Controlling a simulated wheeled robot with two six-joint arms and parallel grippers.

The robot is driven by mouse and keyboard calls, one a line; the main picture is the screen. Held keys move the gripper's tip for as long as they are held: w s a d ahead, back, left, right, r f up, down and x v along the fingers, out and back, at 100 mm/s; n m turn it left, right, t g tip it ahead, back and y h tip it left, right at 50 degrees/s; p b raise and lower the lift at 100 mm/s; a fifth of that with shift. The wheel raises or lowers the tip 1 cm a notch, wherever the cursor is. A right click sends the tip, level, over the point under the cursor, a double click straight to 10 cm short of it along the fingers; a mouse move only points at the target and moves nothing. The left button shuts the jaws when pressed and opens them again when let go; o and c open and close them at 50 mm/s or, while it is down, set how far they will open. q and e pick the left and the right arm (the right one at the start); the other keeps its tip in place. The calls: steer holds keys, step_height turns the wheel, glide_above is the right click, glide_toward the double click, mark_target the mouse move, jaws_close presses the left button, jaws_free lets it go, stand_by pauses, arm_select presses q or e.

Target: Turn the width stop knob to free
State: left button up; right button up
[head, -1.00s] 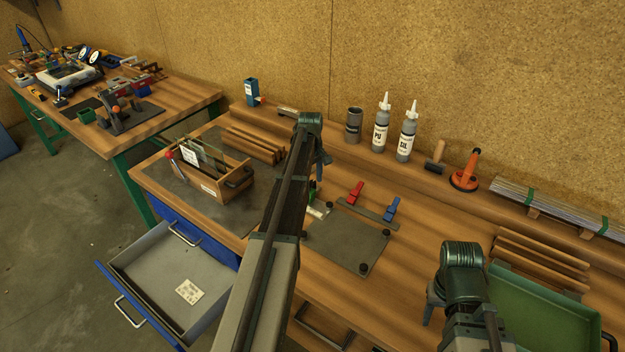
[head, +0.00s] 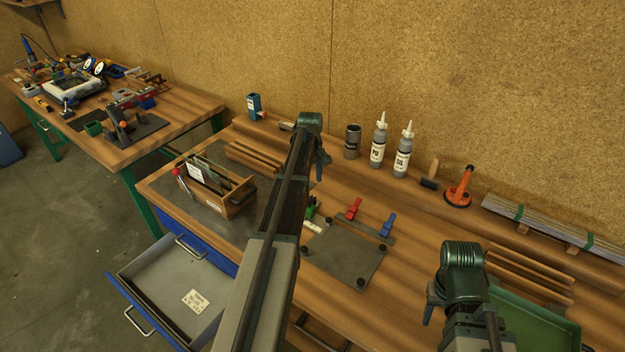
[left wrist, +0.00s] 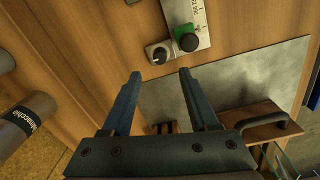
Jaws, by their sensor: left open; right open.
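In the left wrist view, a round knob with a dark face and a light pointer mark (left wrist: 158,53) sits beside a green-topped knob (left wrist: 187,39) on a white scale strip (left wrist: 186,14). I cannot tell for sure which is the width stop knob. My left gripper (left wrist: 160,74) is open and empty, its fingertips apart from both knobs and pointing toward the dark one. In the head view the green knob (head: 310,212) and scale strip (head: 312,226) show just right of my left arm; my left gripper (head: 322,160) is partly hidden. My right gripper (head: 429,304) is open, over the front right of the bench.
A grey plate (head: 340,258) with black posts lies right of the scale, with red (head: 353,209) and blue (head: 387,226) clamps behind it. A wooden box of glass (head: 215,188) stands left. Bottles (head: 379,145) line the back. A drawer (head: 135,268) hangs open at front left.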

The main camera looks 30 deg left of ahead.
arm_select(q)
step_height(320, 180, up, 6)
steer(key=p, duration=0.5)
steer(key=shift+s, duration=0.15)
arm_select(e)
step_height(320, 180, up, 6)
arm_select(q)
steer(key=s+d+f+m+b, duration=0.1)
steer(key=s+d+m, duration=0.3)
steer(key=d, duration=0.6)
steer(key=s+d+f+m+b, duration=0.2)
steer(key=s+d+m, duration=0.15)
steer(key=d, duration=0.65)
steer(key=s+d+f+m+y+b, duration=0.1)
steer(key=s+d+f+m+b, duration=0.1)
steer(key=s+d+m, duration=0.8)
steer(key=s+d, duration=0.7)
steer(key=s, duration=0.2)
steer(key=shift+s+f+g+b, duration=0.15)
steer(key=shift+f+g+b, duration=0.05)
steer(key=shift+g+b, duration=0.15)
arm_select(e)
step_height(320, 180, down, 6)
steer(key=shift+r, duration=0.25)
arm_select(q)
steer(key=shift+d+m, duration=0.1)
steer(key=shift+m, duration=0.15)
steer(key=shift+c, duration=0.2)
